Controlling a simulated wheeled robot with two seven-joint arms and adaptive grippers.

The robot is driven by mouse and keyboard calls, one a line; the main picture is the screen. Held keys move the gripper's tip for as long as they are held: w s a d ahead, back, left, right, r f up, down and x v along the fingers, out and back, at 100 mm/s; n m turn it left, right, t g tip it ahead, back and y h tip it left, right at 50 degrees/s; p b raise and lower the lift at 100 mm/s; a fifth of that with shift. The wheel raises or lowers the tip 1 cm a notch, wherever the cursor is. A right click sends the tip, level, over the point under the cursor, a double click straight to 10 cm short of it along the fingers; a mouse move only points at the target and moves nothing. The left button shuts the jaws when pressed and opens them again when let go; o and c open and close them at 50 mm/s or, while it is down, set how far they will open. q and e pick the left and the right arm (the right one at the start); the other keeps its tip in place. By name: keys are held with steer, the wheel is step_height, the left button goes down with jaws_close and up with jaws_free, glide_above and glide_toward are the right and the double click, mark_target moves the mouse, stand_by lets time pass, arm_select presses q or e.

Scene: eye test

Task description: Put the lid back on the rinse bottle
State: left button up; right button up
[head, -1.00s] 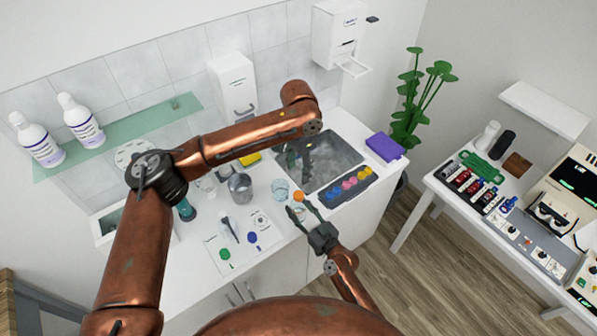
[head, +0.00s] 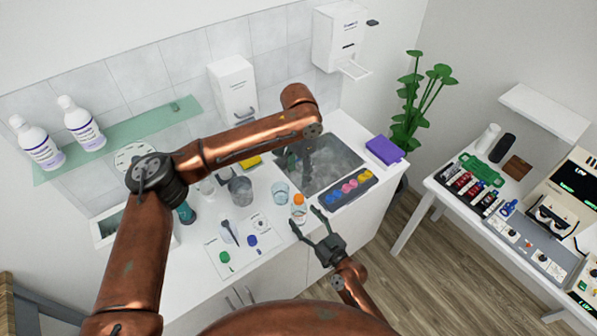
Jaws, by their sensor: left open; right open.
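A small bottle (head: 299,214) with a pale body stands upright near the counter's front edge, and I take it for the rinse bottle. An orange lid (head: 299,200) shows at its top; I cannot tell how firmly it sits. My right gripper (head: 305,216) is open and empty, its fingers pointing towards the bottle from the front right. I cannot tell whether a finger touches it. My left gripper (head: 308,152) is over the sink, small and dark against it, and open; I see nothing held in it.
A clear glass (head: 280,192) and a grey metal cup (head: 240,189) stand left of the bottle. A dark tray (head: 325,204) with coloured round pieces lies to its right, before the sink (head: 345,160). A printed sheet (head: 237,268) with small items lies front left.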

steer(key=v, duration=0.8)
steer(key=shift+s+d, duration=0.1)
